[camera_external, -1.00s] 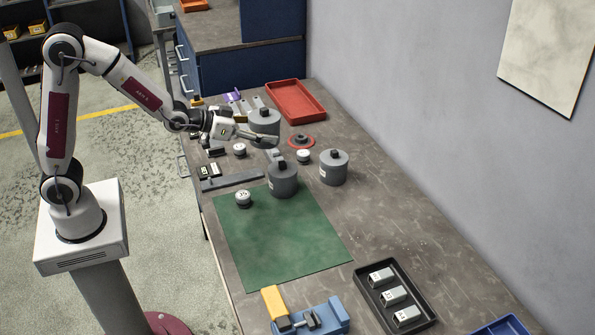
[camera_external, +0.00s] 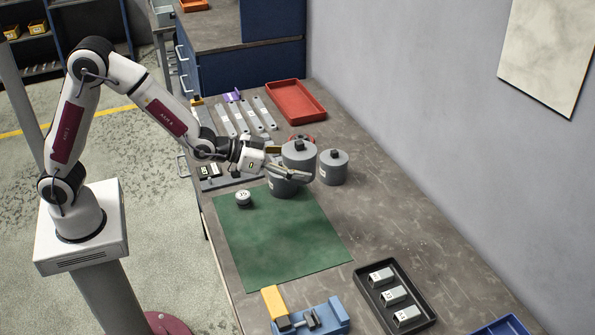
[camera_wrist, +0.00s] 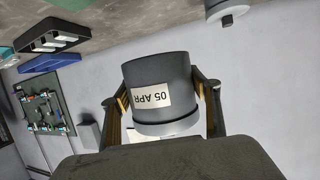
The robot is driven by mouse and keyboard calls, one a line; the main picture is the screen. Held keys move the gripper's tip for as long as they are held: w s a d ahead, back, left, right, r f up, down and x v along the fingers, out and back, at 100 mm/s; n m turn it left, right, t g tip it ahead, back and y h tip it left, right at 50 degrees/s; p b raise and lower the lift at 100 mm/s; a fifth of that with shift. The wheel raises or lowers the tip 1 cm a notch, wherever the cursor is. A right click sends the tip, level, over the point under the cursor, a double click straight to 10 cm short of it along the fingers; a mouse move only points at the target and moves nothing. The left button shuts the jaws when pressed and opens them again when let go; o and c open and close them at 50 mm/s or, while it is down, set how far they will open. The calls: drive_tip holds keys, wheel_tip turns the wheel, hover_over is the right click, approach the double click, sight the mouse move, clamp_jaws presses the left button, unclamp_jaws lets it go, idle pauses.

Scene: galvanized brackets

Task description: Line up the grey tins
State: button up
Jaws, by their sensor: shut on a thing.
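My gripper (camera_external: 290,168) is shut on a grey tin (camera_external: 299,154) with a dark knob on top and holds it up in the air. In the wrist view the held tin (camera_wrist: 160,92) sits between both fingers and shows a white label reading "05 APR". A second grey tin (camera_external: 283,187) stands at the back edge of the green mat, partly hidden by the held tin and my gripper. A third grey tin (camera_external: 333,168) stands on the bench just right of it. One grey tin also shows at the top of the wrist view (camera_wrist: 226,10).
A small round labelled weight (camera_external: 243,198) stands on the green mat (camera_external: 285,240), whose front is clear. A black tray (camera_external: 416,302) with white-labelled blocks, a blue vise (camera_external: 318,318), a red tray (camera_external: 296,101) and flat metal brackets (camera_external: 245,117) lie around.

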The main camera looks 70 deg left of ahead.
wheel_tip(320, 180, down, 9)
idle(0.4)
idle(0.4)
drive_tip(key=shift+f, duration=3.3)
drive_tip(key=shift+f, duration=0.35)
